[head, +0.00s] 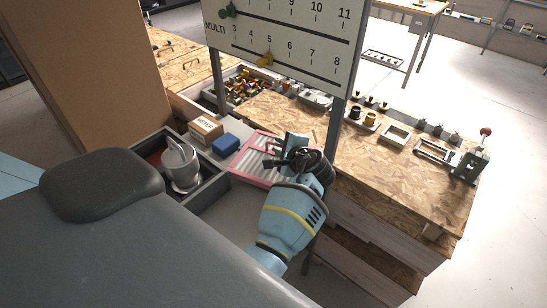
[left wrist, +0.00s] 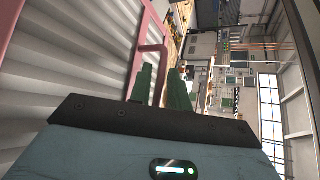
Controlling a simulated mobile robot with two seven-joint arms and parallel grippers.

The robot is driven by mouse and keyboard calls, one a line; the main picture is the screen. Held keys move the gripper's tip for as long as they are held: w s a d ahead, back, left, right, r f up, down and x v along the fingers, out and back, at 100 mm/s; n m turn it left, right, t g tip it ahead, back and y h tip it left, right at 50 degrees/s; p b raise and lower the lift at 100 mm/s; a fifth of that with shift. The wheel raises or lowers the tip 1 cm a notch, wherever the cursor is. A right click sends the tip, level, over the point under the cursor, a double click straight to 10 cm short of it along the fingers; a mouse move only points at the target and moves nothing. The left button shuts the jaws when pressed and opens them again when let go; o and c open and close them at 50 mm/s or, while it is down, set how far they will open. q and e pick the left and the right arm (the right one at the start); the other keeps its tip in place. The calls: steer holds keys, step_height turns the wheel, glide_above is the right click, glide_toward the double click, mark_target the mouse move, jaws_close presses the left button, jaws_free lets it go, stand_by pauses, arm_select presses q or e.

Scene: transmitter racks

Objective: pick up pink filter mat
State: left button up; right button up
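The pink filter mat (head: 246,163) has a pink frame around pale ribbed material. In the head view it lies at a slant between the blue box and my left gripper. In the left wrist view its ribbed face and pink frame (left wrist: 136,45) fill the left side, and a thin pink handle bends out from it. My left gripper (head: 283,158) is at the mat's right side and covers part of it. In the left wrist view the green fingers (left wrist: 161,88) are close together with the pink handle between them; they look shut on it. My right gripper is not in view.
A grey tray (head: 210,190) with a metal jug (head: 181,165) is left of the mat. A small carton (head: 206,129) and a blue box (head: 226,144) stand behind. A sign board (head: 290,38) on posts rises over the wooden bench (head: 385,165), which holds many parts.

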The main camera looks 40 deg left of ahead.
arm_select(q)
steer(key=shift+w+a+f, duration=0.15)
steer(key=shift+a, duration=0.2)
steer(key=shift+d, duration=0.15)
steer(key=shift+c, duration=0.5)
jaws_close()
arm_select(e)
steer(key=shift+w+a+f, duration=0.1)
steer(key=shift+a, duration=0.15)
